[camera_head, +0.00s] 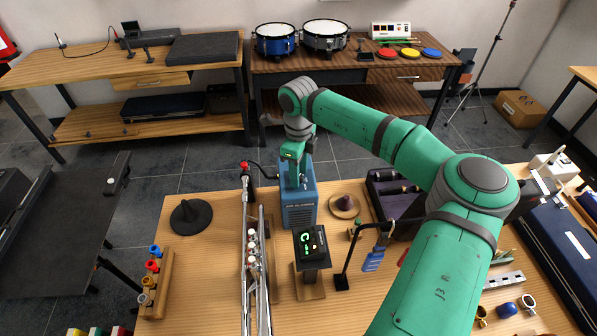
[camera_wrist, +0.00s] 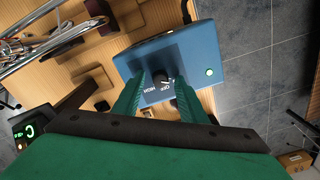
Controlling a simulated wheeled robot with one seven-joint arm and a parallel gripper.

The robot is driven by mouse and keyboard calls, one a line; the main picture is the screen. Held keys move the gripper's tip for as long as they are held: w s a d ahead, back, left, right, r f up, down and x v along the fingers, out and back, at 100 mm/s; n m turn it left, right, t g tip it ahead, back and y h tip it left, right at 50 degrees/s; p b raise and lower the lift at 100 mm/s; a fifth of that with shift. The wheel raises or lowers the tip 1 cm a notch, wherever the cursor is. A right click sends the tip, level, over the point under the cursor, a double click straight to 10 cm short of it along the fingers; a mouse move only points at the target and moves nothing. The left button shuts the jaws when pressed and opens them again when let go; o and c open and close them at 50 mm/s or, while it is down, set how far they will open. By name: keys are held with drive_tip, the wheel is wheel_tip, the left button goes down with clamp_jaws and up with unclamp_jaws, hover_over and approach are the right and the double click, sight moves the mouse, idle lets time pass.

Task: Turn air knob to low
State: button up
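The blue air unit (camera_head: 300,214) stands upright on the wooden bench, and its panel (camera_wrist: 187,53) fills the middle of the wrist view. The dark round air knob (camera_wrist: 163,77) is on that panel, with the words OFF and HIGH printed beside it. I cannot make out a LOW mark or the knob's exact pointing. A small green light (camera_wrist: 209,72) glows on the panel. My gripper (camera_wrist: 161,80) is open, one finger on each side of the knob, with visible gaps. In the head view my gripper (camera_head: 293,173) is at the unit's top, and the knob is hidden.
A trumpet (camera_head: 252,262) on its stand is left of the unit. A small display with green digits (camera_head: 311,241) stands in front. A dark mute (camera_head: 191,216) lies at left, a round brown-purple piece (camera_head: 344,205) at right. A dark compartment box (camera_head: 392,195) is further right.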

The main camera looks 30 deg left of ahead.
drive_tip(key=shift+r, duration=0.1)
wheel_tip(320, 180, up, 11)
drive_tip(key=shift+f, duration=0.2)
idle(0.4)
drive_tip(key=shift+w, duration=0.1)
idle(0.4)
